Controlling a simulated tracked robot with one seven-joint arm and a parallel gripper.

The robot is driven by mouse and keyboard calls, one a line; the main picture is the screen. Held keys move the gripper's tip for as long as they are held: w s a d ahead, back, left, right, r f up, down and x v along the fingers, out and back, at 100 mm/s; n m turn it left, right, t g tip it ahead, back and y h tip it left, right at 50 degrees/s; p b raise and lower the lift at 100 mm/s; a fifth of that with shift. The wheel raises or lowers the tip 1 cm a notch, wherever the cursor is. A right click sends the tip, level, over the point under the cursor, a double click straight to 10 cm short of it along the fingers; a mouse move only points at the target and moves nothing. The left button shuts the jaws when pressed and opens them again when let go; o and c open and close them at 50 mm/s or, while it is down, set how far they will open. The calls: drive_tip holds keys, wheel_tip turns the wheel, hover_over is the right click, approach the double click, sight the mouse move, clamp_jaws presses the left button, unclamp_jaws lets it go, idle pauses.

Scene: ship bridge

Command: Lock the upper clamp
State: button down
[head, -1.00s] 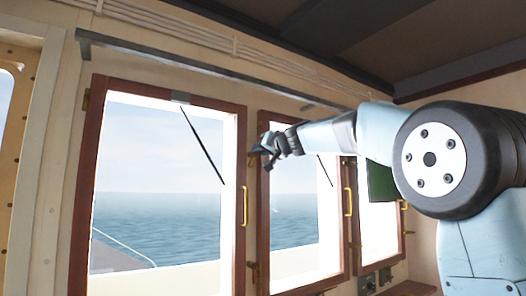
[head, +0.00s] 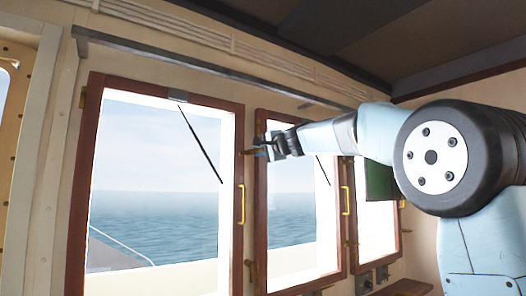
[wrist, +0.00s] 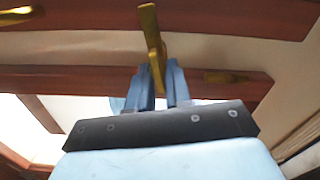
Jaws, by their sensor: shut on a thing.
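The upper clamp (wrist: 152,28) is a brass lever on the red-brown wooden window frame. In the wrist view it stands lengthwise, and its near end lies between the two blue fingers of my gripper (wrist: 159,88). My gripper is shut on it. In the head view my gripper (head: 263,148) is at the upper left edge of the middle window (head: 293,210), and it largely hides the clamp there.
A lower brass clamp (head: 252,272) sits lower on the same frame side. A yellow handle (head: 241,205) is on the left window's frame. Another brass fitting (wrist: 224,77) shows at right in the wrist view. A dark rail (head: 215,70) runs above the windows.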

drive_tip(key=shift+w+d+m, duration=0.1)
drive_tip(key=shift+d+m, duration=0.1)
drive_tip(key=shift+m, duration=1.1)
drive_tip(key=shift+f, duration=0.1)
drive_tip(key=c, duration=1.2)
unclamp_jaws()
drive_tip(key=shift+w+f, duration=0.1)
drive_tip(key=shift+w, duration=0.05)
drive_tip(key=shift+c, duration=0.2)
drive_tip(key=shift+o, duration=0.9)
drive_tip(key=shift+a, duration=0.1)
drive_tip(key=shift+s, duration=0.2)
drive_tip(key=v, duration=1.3)
drive_tip(key=shift+s+d, duration=0.2)
drive_tip(key=shift+d, duration=0.1)
